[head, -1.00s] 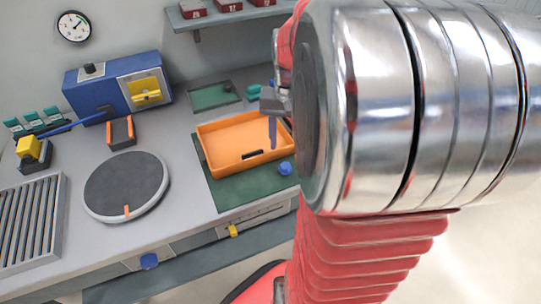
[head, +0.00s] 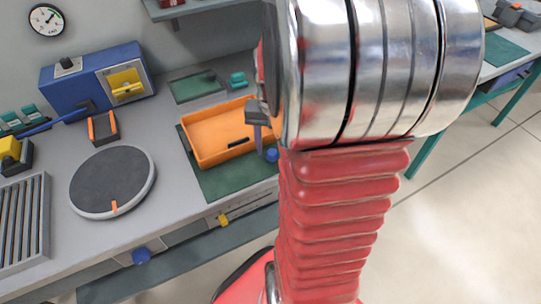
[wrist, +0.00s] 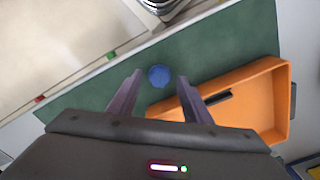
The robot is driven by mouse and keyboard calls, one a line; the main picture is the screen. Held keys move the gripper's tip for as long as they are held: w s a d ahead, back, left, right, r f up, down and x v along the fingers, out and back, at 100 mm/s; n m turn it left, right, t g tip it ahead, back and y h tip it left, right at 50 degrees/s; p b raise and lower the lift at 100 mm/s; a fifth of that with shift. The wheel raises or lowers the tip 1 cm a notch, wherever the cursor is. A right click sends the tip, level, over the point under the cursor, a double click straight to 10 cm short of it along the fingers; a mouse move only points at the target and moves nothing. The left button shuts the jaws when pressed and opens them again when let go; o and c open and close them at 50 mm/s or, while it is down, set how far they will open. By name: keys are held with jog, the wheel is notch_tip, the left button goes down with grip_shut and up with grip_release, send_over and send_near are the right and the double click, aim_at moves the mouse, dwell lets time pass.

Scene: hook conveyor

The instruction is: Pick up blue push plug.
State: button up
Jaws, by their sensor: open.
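The blue push plug (wrist: 159,76) shows in the wrist view as a small round blue piece on the green mat (wrist: 222,62). In the head view the plug (head: 272,155) sits at the mat's right side, just outside the orange tray. My gripper (wrist: 154,80) is open in the wrist view, with one finger on each side of the plug in the picture. I cannot tell how high the fingers are above it. In the head view my gripper (head: 258,122) is partly hidden by my arm.
The orange tray (head: 207,157) stands beside the plug, with a small dark piece (head: 238,142) in it. In the wrist view the tray (wrist: 283,98) lies close to the right finger. A round turntable (head: 113,180) and a blue box (head: 92,78) stand to the left.

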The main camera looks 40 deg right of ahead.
jog(key=shift+f, duration=0.45)
jog(key=shift+c, duration=0.2)
jog(key=c, duration=0.9)
